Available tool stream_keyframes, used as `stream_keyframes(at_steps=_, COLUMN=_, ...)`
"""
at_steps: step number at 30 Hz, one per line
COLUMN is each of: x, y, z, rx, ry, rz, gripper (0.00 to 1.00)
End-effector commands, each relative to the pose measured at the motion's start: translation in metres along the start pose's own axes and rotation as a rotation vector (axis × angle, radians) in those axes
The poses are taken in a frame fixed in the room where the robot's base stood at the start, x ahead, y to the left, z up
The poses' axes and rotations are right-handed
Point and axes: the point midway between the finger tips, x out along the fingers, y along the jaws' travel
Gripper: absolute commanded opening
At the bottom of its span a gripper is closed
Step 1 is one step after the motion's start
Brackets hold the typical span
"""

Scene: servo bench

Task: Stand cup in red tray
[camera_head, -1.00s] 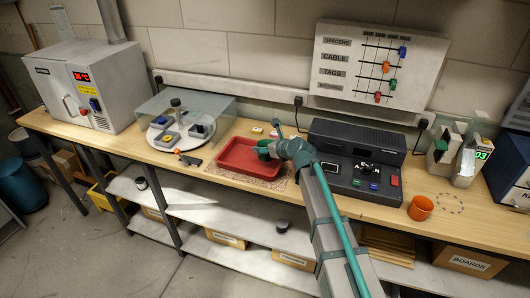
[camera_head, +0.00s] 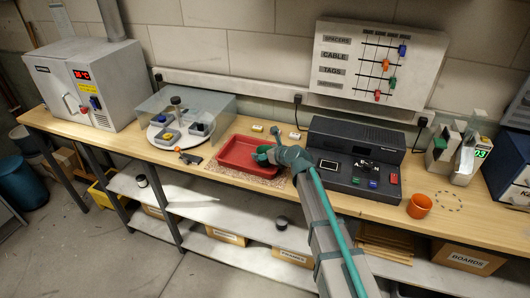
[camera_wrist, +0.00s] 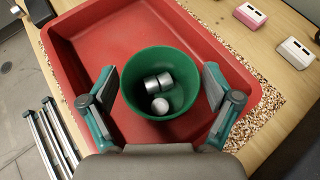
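A green cup (camera_wrist: 185,103) is inside the red tray (camera_wrist: 85,38), seen from above in the wrist view, mouth up. Two short silver cylinders (camera_wrist: 158,82) and a pale ball (camera_wrist: 160,105) lie in it. It looks upright; its base is hidden. My gripper (camera_wrist: 161,88) has one finger on each side of the cup, with a narrow gap between each finger and the rim, so it looks open. In the head view the red tray (camera_head: 236,158) lies on the bench, and my gripper (camera_head: 263,154) over its right part mostly hides the cup.
A speckled mat (camera_wrist: 262,105) lies under the tray. Right of it stands a dark console (camera_head: 345,160), then an orange cup (camera_head: 419,206). Left are a clear-covered turntable (camera_head: 160,135) and a small orange-and-black tool (camera_head: 188,157). Small blocks (camera_head: 294,135) lie behind the tray.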

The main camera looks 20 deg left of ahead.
Motion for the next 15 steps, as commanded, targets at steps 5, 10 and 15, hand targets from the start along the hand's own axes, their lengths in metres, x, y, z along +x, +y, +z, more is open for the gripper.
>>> stream_keyframes(at_steps=5, x=-0.0001, y=0.0, z=0.0002, rx=0.0, ry=0.0, rz=0.0, gripper=0.97)
stream_keyframes(at_steps=10, x=-0.0004, y=0.0, z=0.0007, rx=0.0, ry=0.0, rz=0.0, gripper=0.97)
stream_keyframes(at_steps=15, x=-0.0099, y=0.0004, z=0.002, rx=-0.001, ry=-0.001, rz=-0.001, gripper=0.97)
